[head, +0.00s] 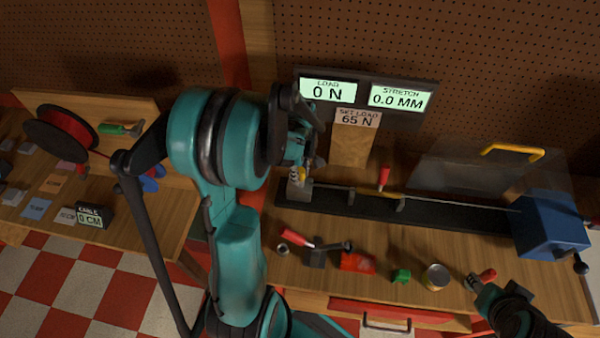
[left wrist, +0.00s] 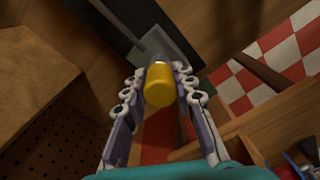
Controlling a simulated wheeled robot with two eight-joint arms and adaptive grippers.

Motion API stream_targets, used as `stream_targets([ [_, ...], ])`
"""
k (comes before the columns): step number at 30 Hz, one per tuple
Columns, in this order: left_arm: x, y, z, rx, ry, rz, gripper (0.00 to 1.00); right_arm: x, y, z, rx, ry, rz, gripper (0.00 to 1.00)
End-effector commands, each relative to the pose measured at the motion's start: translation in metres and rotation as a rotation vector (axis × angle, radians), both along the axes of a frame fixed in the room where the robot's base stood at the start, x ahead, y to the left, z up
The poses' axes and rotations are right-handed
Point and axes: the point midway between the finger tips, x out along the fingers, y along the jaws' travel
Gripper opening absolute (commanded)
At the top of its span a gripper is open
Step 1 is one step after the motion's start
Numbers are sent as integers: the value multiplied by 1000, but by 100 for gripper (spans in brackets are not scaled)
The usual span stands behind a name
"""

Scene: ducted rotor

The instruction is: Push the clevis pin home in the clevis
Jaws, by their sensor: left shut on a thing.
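The clevis pin has a yellow head (left wrist: 159,88) in the left wrist view, with a thin grey band at its far end. It stands against the grey clevis (left wrist: 158,45); how deep it sits cannot be seen. My left gripper (left wrist: 163,84) has a finger on each side of the yellow head and is shut on it. In the head view my left gripper (head: 301,165) reaches down over the clevis (head: 298,192) at the left end of the black rail, hiding most of the pin. My right gripper (head: 478,284) is low at the right; its jaws are unclear.
The black rail (head: 450,218) carries a thin line to a blue vice-like block (head: 550,225). The display (head: 328,90) reads 0 N load and 0.0 mm stretch. A red tray-like piece (head: 357,262), green block (head: 401,275) and tin (head: 436,277) lie in front.

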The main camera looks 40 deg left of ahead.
Motion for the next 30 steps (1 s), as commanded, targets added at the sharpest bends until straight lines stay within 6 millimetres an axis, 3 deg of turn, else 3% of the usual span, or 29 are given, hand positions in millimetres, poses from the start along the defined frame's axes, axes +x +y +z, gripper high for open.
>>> stream_targets([
  [3, 0, 0, -1, 0, 0, 0, 0, 0, 0, -1, 0, 0, 0, 40],
  [4, 0, 0, -1, 0, 0, 0, 29, 0, 0, -1, 0, 0, 0, 40],
  [6, 0, 0, -1, 0, 0, 0, 47, 0, 0, 0, 0, 0, 0, 40],
  [7, 0, 0, 0, 0, 0, 0, 50, 0, 0, 0, 0, 0, 0, 40],
  [19, 0, 0, 8, 0, 0, 0, 50, 0, 0, 0, 0, 0, 0, 40],
  [30, 0, 0, 82, 0, 0, 0, 50, 0, 0, 0, 0, 0, 0, 40],
])
